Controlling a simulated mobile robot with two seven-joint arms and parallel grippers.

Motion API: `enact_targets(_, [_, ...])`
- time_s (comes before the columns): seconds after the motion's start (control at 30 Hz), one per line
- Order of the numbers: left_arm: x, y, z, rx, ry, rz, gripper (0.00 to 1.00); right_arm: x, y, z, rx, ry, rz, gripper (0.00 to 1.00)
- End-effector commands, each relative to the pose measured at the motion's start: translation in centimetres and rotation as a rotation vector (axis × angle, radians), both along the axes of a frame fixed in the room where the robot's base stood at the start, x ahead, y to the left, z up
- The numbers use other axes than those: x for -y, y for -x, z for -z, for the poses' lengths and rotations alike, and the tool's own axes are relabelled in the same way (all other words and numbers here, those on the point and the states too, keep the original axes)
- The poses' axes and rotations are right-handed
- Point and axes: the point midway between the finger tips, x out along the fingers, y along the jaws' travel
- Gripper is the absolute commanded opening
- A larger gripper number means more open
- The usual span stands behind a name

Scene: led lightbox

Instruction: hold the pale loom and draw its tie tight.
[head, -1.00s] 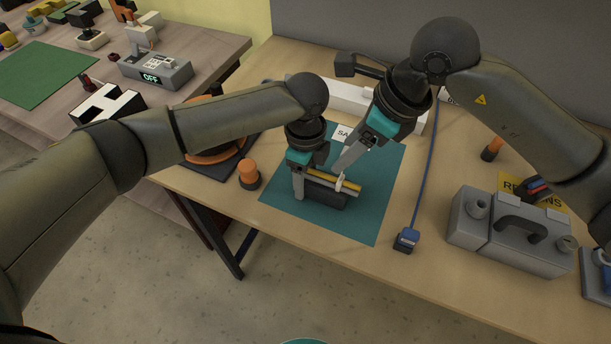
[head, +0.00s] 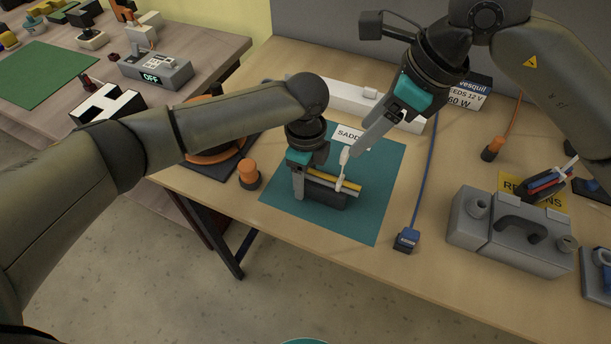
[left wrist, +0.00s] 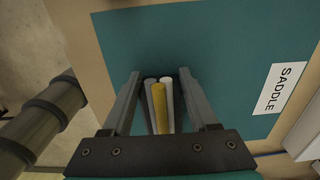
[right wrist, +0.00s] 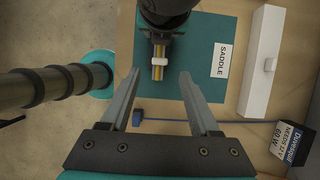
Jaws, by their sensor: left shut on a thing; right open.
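The pale loom (head: 350,189) is a bundle of yellow, white and grey strands lying along a dark block (head: 325,196) on the teal mat. My left gripper (head: 299,192) is shut on the loom near its left end; the left wrist view shows the strands (left wrist: 160,105) between the fingers. The white tie (head: 343,170) is around the loom right of my left gripper, its tail standing up. It also shows in the right wrist view (right wrist: 158,64). My right gripper (head: 360,148) is open and empty, above and behind the tie's tail. I cannot tell how snug the loop is.
A SADDLE label (head: 352,135) lies on the teal mat (head: 375,215). An orange-capped post (head: 249,175) stands left of it. A blue cable with a plug (head: 407,239), a grey case (head: 510,240) and another wire bundle (head: 545,182) are to the right. A white bar (head: 345,96) lies behind.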

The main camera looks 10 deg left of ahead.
Motion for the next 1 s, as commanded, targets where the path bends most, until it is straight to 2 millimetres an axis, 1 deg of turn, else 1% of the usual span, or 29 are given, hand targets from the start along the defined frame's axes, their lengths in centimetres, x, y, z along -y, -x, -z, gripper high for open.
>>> enact_targets(0.73, [0.0, 0.0, 0.0, 0.000, 0.000, 0.001, 0.00, 1.9, 0.6, -4.9, 0.002, 0.000, 0.001, 0.62])
enact_targets(1.0, [0.0, 0.0, 0.0, 0.000, 0.001, 0.001, 0.00, 2.3, 0.7, -5.7, 0.000, 0.000, 0.000, 0.62])
